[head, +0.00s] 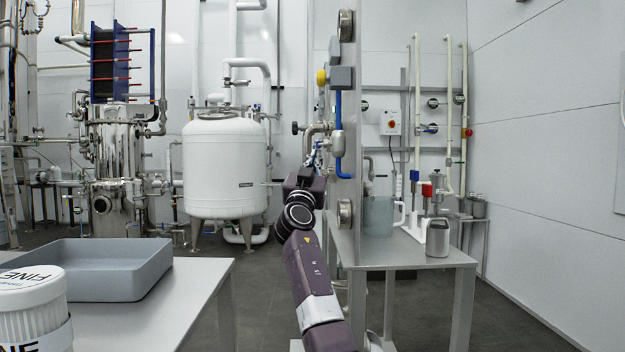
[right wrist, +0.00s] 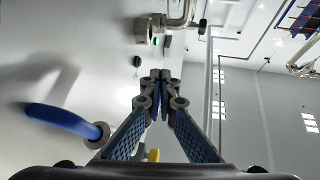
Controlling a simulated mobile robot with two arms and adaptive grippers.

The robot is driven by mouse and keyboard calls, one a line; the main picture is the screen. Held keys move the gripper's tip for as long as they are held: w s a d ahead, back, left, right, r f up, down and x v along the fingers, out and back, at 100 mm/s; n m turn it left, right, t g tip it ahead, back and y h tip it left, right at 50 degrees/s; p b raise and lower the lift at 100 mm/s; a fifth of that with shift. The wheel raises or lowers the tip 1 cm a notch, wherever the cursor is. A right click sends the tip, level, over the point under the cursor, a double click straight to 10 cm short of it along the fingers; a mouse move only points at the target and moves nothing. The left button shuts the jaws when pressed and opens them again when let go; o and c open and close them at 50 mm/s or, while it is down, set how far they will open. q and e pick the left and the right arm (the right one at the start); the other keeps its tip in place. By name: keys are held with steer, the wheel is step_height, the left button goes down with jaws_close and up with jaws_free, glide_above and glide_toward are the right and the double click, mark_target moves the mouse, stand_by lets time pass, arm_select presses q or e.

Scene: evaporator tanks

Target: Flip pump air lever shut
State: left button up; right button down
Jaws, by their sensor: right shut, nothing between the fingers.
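The steel panel (head: 347,150) stands nearly edge-on in the head view, with pipe fittings and a blue hose (head: 338,130) on its left side. A bent steel pipe fitting (head: 316,131) with a dark knob (head: 296,128) sticks out there; I cannot tell for certain which part is the pump air lever. My right gripper (head: 318,152) is just below this fitting, small and partly hidden by my wrist. In the right wrist view its fingers (right wrist: 157,82) are shut and empty, below the fitting (right wrist: 150,28) and apart from it in the picture. My left gripper is out of view.
A table (head: 205,290) at left bears a grey tray (head: 110,268) and a white tub (head: 32,305). A second table (head: 430,252) stands right of the panel, with a steel canister (head: 438,238). A white tank (head: 225,170) stands behind. Floor shows between the tables.

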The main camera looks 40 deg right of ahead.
steer(key=v, duration=1.1)
steer(key=shift+f, duration=0.25)
steer(key=shift+s+a, duration=0.1)
steer(key=shift+a, duration=0.05)
